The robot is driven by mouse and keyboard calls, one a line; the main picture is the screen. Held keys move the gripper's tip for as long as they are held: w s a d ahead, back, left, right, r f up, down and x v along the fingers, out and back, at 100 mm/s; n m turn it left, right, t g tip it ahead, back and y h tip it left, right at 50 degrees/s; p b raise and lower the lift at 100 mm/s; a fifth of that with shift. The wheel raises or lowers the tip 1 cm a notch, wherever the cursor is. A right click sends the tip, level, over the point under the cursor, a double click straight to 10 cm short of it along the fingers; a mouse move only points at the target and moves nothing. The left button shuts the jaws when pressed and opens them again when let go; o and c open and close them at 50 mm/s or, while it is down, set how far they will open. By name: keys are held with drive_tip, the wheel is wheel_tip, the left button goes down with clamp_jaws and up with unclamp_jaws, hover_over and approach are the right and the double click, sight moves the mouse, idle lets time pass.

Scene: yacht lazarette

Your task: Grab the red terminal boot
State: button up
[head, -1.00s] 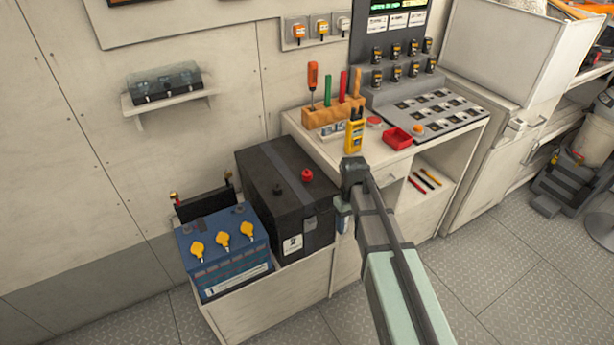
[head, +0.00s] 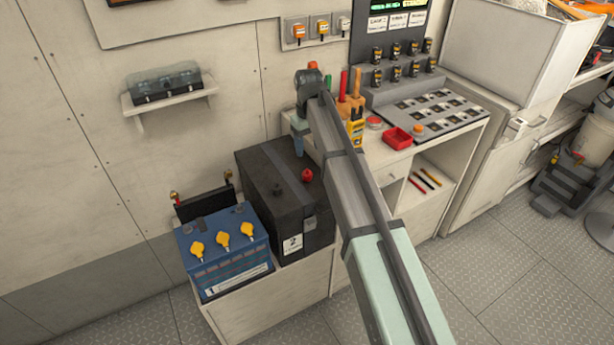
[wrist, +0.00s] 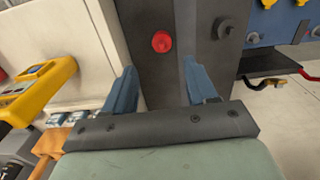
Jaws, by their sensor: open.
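The red terminal boot (head: 307,174) sits on top of the black battery box (head: 262,185), near its right side. In the wrist view the boot (wrist: 161,42) shows ahead of my gripper (wrist: 156,82), between the lines of its two blue fingers and nearer the left one. The fingers are spread apart with nothing between them. In the head view my gripper (head: 298,145) hangs above the back right part of the black box, higher than the boot and apart from it.
A blue battery (head: 225,255) with yellow caps stands left of the black box. On the counter at right are a yellow meter (head: 355,130), an orange tool holder and a red tray (head: 397,138). A wall shelf (head: 170,101) holds a clear-lidded box.

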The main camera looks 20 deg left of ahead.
sight(307, 170)
wheel_tip(307, 170, down, 6)
drive_tip(key=shift+f, duration=0.15)
drive_tip(key=shift+a+f, duration=0.15)
drive_tip(key=shift+f, duration=1.15)
drive_tip(key=shift+a+f, duration=0.1)
drive_tip(key=shift+f, duration=1.2)
drive_tip(key=shift+c, duration=0.3)
drive_tip(key=c, duration=0.8)
